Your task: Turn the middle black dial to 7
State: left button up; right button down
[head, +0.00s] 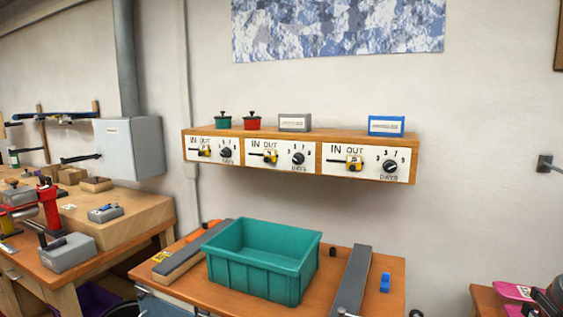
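A wooden shelf box (300,138) on the wall carries a row of white panels. The middle panel has a black dial (298,159) with small numbers around it and the word DAYS below. The dial's pointer is too small to read surely. Left of it on the same panel is a yellow and black IN/OUT slider (270,156). Similar black dials are on the left panel (225,152) and the right panel (390,166). Neither of my grippers shows in the head view.
Green and red pots and two boxes sit on the shelf. A tool-covered bench is at left. The wall before the dials is unobstructed.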

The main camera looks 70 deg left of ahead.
aim_at(298, 158)
jog(key=u, duration=0.7)
jog(key=i, duration=0.65)
jog(key=u, duration=0.8)
